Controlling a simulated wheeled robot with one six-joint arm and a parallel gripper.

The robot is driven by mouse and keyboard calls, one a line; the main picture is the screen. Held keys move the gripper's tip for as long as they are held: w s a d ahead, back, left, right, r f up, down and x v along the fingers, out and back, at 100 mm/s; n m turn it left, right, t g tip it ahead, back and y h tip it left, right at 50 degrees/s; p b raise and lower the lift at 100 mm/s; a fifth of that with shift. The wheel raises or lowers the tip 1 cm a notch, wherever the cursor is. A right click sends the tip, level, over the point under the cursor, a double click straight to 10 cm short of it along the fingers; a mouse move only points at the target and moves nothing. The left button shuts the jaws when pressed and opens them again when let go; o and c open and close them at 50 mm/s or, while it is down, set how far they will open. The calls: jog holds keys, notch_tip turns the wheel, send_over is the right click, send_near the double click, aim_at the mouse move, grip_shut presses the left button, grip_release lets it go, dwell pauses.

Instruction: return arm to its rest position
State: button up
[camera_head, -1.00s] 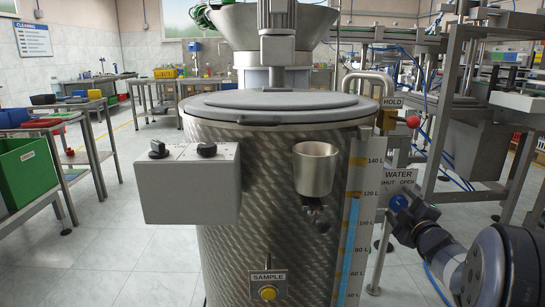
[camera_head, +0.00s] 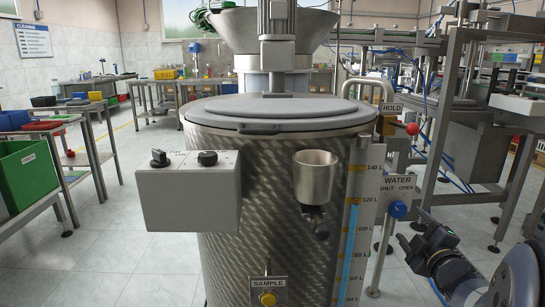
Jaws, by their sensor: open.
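My gripper (camera_head: 411,229) is at the lower right of the head view, at the end of my dark arm. Its jaws are open and empty, and they point up and left. It is apart from the round blue water valve knob (camera_head: 398,209), with a small gap in the picture below and right of the knob. The knob sits under the WATER sign (camera_head: 398,186) marked SHUT and OPEN. Part of my arm is cut off by the right edge of the frame.
A large steel tank (camera_head: 272,225) with a grey lid stands in the middle. A control box (camera_head: 188,195), a steel cup (camera_head: 315,178) and a level gauge (camera_head: 351,240) are on its front. A red-knobbed HOLD lever (camera_head: 412,129) is above the valve. Steel machine frames stand behind right.

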aim_at(399, 211)
jog(key=w+b, duration=0.1)
jog(key=w, duration=0.6)
jog(key=shift+w+a+b, duration=0.15)
jog(key=shift+w+b, duration=0.15)
jog(key=shift+w, duration=0.05)
jog(key=m+p, duration=0.2)
jog(key=shift+s+r+p, duration=0.15)
jog(key=shift+r+p, duration=0.1)
jog(key=shift+p, duration=0.05)
jog(key=m+p, duration=0.3)
jog(key=shift+m, duration=0.4)
jog(key=m+p, duration=0.3)
jog(key=shift+m+p, duration=0.3)
jog(key=shift+p, duration=0.05)
jog(key=m+p, duration=0.4)
jog(key=p, duration=0.1)
jog(key=shift+a+f+m, duration=0.1)
jog(key=shift+m, duration=0.2)
jog(key=m+p, duration=0.4)
jog(key=p, duration=0.1)
jog(key=shift+s+f, duration=0.2)
jog(key=shift+s, duration=0.5)
jog(key=shift+s, duration=0.1)
